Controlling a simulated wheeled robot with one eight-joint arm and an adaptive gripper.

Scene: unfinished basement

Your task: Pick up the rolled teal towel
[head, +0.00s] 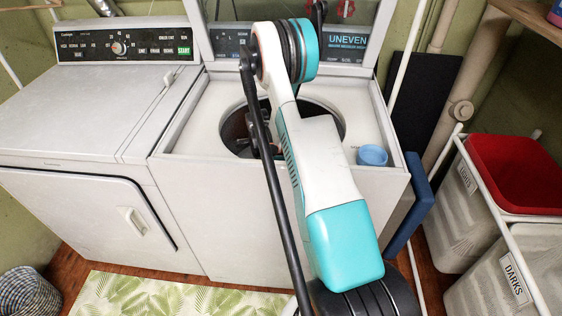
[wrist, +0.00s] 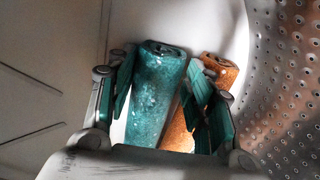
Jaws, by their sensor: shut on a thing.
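The rolled teal towel (wrist: 156,95) shows in the wrist view, standing lengthwise between the two fingers of my gripper (wrist: 163,70). My gripper is shut on it, with one finger along each side. In the head view my arm reaches down into the open drum of the top-loading washer (head: 185,138). The towel cannot be made out there, and my arm hides much of the opening.
An orange rolled towel (wrist: 184,138) lies close behind the right finger. The perforated drum wall (wrist: 285,80) curves along the right. A blue cup (head: 372,156) sits on the washer's top at the right. A dryer (head: 85,120) adjoins on the left; laundry bins (head: 470,215) stand right.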

